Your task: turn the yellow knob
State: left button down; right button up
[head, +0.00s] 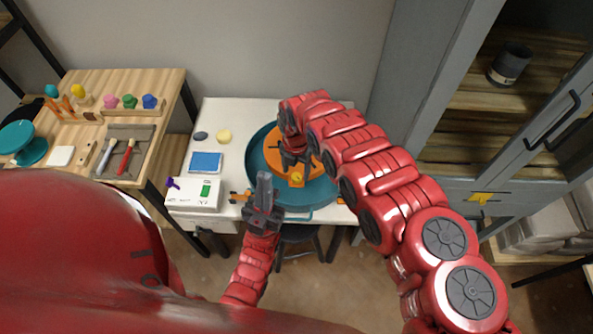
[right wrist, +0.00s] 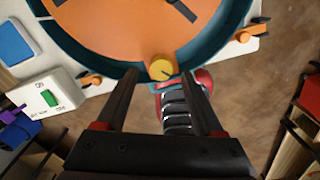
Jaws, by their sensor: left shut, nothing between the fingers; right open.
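The yellow knob (head: 297,177) sits at the near side of the teal round basin (head: 262,196), by the orange disc (head: 271,158). In the right wrist view the knob (right wrist: 161,67), with a dark pointer line on its face, lies between the tips of my right gripper (right wrist: 160,76). The fingers stand open on either side, with gaps; I cannot tell their height over it. In the head view my right gripper (head: 294,160) hangs over the orange disc, just behind the knob. My left gripper (head: 264,188) is shut and empty, in front of the basin, left of the knob.
Orange clamps (right wrist: 246,36) flank the basin. A grey cabinet (head: 440,150) stands right.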

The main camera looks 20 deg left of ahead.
jog(key=shift+f, duration=0.4)
jog(key=shift+d+f, duration=0.15)
jog(key=shift+f, duration=0.45)
grip_shut()
